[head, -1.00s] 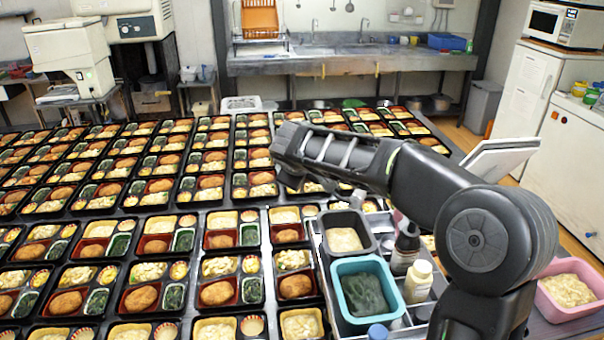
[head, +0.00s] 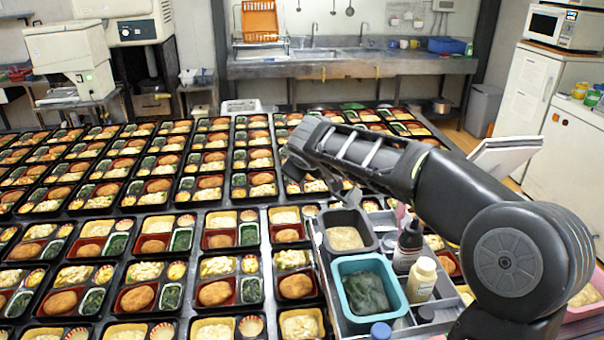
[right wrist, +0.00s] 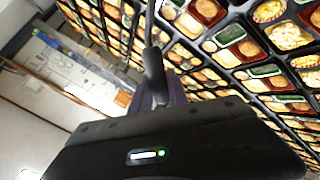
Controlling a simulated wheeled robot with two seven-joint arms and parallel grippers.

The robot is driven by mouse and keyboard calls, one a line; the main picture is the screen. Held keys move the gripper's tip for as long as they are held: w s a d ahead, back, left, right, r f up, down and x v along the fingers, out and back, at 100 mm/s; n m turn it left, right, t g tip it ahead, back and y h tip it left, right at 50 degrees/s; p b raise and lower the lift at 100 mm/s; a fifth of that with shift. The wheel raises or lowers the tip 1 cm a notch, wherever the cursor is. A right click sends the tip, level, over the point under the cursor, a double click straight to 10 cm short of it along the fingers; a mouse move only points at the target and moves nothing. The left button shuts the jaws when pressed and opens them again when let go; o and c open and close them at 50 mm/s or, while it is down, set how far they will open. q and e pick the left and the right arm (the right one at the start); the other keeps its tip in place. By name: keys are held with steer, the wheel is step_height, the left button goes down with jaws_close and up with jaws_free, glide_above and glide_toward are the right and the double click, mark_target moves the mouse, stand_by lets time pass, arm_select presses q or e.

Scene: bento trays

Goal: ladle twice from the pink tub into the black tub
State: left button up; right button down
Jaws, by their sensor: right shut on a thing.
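The pink tub (head: 583,312) stands at the right edge of the head view, mostly hidden behind my right arm; a little pale yellow food shows in it. The black tub (head: 372,240) stands right of the bento trays, with pale food in it. My right gripper (head: 297,172) is up and left of the black tub, over the trays. In the right wrist view the right gripper (right wrist: 157,100) is shut on a dark handle, the ladle (right wrist: 154,70), whose thin shaft runs up out of the picture. The ladle's bowl is not clear. My left gripper is out of view.
A teal tub (head: 341,300) with dark greens stands in front of the black tub. A dark bottle (head: 408,248) and a cream bottle (head: 422,280) stand beside the tubs. Filled bento trays (head: 150,245) cover the table to the left.

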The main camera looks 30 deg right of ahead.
step_height(320, 180, up, 3)
steer(key=m+t+y+b, duration=0.1)
steer(key=t+b, duration=0.1)
steer(key=b, duration=0.1)
steer(key=m+t+y+b, duration=0.1)
steer(key=m+t+b, duration=0.1)
steer(key=b, duration=0.1)
steer(key=shift+s+d+f+t, duration=0.1)
steer(key=shift+t, duration=0.3)
step_height(320, 180, up, 3)
steer(key=m+t+b, duration=0.2)
steer(key=t+b, duration=0.1)
steer(key=b, duration=0.6)
steer(key=shift+f+m+y, duration=0.15)
steer(key=shift+m+y, duration=0.15)
steer(key=shift+m, duration=0.1)
steer(key=shift+r+b, duration=0.35)
steer(key=shift+b, duration=0.5)
steer(key=shift+r+m+t, duration=0.25)
steer(key=shift+m+t, duration=0.05)
